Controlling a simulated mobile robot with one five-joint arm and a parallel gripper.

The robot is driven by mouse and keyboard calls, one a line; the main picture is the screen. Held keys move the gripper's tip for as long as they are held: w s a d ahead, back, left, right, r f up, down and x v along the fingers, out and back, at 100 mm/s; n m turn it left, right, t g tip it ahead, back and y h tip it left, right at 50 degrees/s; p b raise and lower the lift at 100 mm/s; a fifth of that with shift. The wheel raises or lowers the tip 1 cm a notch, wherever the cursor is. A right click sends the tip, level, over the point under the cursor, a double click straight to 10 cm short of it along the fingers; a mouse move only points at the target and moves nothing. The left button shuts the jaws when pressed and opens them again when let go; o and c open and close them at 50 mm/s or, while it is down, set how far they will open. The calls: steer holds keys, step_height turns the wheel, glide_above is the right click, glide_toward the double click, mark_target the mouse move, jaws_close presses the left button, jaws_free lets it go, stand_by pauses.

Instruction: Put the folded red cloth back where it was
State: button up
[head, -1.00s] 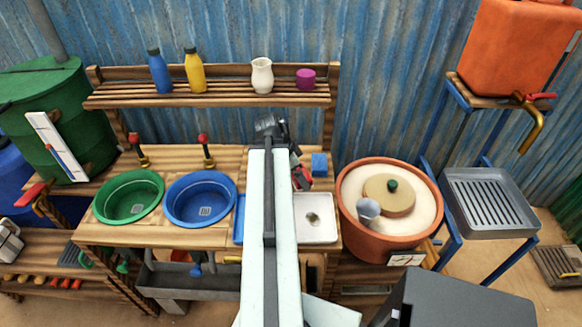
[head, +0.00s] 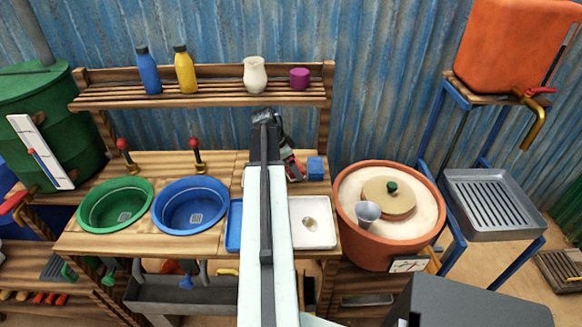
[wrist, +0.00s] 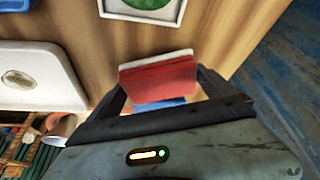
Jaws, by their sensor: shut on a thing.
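The folded red cloth (wrist: 158,78) is between the two dark fingers of my gripper (wrist: 165,88) in the wrist view, with a pale edge along its top. My gripper is shut on it. In the head view the cloth (head: 293,168) shows only partly, beside my arm, over the back of the wooden counter (head: 225,165). A blue block (head: 316,168) is just to its right. In the wrist view a blue patch (wrist: 160,105) shows below the cloth. My arm hides much of the gripper in the head view; whether the cloth touches the counter I cannot tell.
A white tray (head: 312,235) with a tan piece in it and a blue tray (head: 234,238) are at the counter's front. Green (head: 115,205) and blue (head: 190,205) basins are left. A terracotta pot (head: 390,240) stands right. A shelf (head: 210,100) with bottles and cups is behind.

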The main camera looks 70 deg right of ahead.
steer(key=shift+w+d+f+b, duration=0.3)
steer(key=shift+d+f+b, duration=0.05)
steer(key=shift+d+f, duration=0.4)
steer(key=shift+r, duration=0.15)
steer(key=shift+f, duration=0.2)
steer(key=o, duration=0.8)
steer(key=shift+a+r+p, duration=0.15)
steer(key=shift+r+p, duration=0.2)
steer(key=shift+r, duration=0.05)
steer(key=w+a, duration=1.4)
steer(key=shift+w+r, duration=0.15)
steer(key=shift+w, duration=0.25)
